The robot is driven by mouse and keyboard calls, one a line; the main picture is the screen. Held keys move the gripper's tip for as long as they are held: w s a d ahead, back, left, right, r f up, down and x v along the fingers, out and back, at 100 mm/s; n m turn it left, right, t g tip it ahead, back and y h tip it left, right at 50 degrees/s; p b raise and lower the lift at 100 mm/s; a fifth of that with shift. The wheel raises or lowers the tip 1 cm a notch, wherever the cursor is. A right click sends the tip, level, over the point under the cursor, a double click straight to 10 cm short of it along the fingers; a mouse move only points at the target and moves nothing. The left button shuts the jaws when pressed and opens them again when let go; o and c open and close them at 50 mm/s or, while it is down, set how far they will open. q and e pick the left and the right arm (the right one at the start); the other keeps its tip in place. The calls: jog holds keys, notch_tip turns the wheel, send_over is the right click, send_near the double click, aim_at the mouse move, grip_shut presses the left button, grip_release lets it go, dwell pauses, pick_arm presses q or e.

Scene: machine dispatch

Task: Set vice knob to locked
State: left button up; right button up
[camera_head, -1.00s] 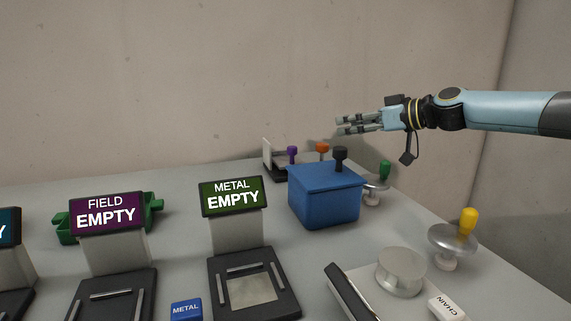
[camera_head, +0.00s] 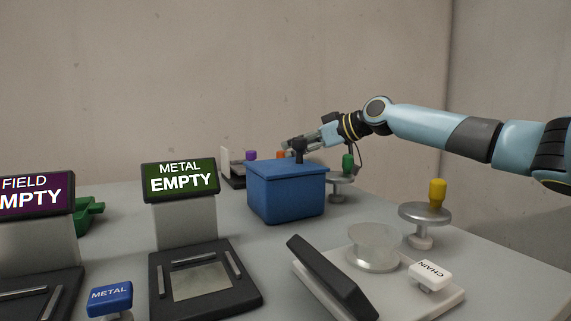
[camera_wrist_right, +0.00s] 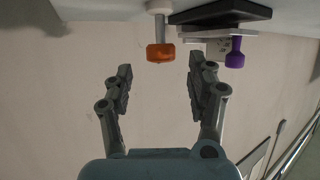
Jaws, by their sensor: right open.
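A small device with a dark base (camera_head: 236,181), a pale upright plate (camera_head: 225,161) and a purple knob (camera_head: 251,155) stands at the back of the table; it looks like the vice. Its purple knob also shows in the right wrist view (camera_wrist_right: 235,54). An orange knob (camera_head: 281,155) is just right of it, and in the wrist view the orange knob (camera_wrist_right: 160,53) is on a pale stem. My right gripper (camera_wrist_right: 160,85) is open and empty, its fingers on either side of the orange knob's line, apart from it. My left gripper is not in view.
A blue box (camera_head: 285,190) with a black knob (camera_head: 299,149) stands in front of my right gripper. A green knob (camera_head: 347,162) and yellow knob (camera_head: 437,193) stand on round stands to the right. A METAL screen (camera_head: 180,183) is left.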

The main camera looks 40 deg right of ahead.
aim_at(285, 151)
jog(key=shift+b+x, duration=0.3)
jog(key=shift+x, duration=1.85)
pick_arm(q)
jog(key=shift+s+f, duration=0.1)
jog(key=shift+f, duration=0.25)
pick_arm(e)
jog(key=shift+a+r, duration=0.1)
jog(key=shift+r, duration=0.05)
